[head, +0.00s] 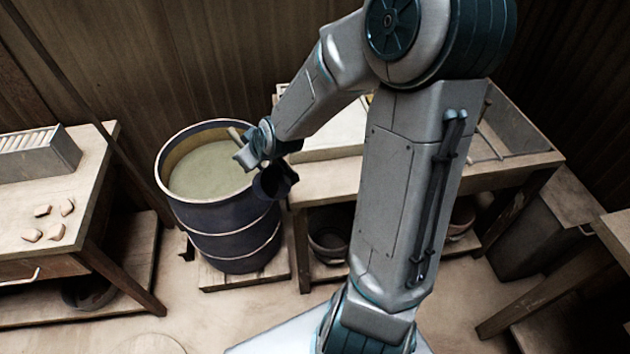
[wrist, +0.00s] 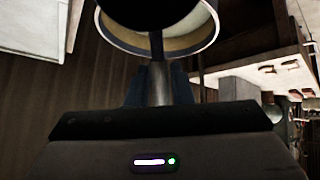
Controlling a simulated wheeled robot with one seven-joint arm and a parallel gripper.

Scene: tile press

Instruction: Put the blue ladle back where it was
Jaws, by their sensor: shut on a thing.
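The blue ladle has a dark blue bowl (head: 275,183) that shows in the head view by the right rim of the barrel. My gripper (head: 258,157) is just above it, over the right side of the barrel. In the wrist view the ladle's thin grey handle (wrist: 160,84) stands between the fingers of my gripper (wrist: 158,92). My gripper is shut on this handle. The bowl (wrist: 160,14) shows as a dark shape at the top of the wrist view, cut off by the frame edge. The gripped part of the handle is partly hidden.
The dark blue barrel (head: 231,221), full of greenish-grey liquid, stands on a low wooden base. A workbench (head: 522,166) with trays is close on its right. A wooden table (head: 97,166) with several small clay pieces and a metal box stands left. Floor shows between them.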

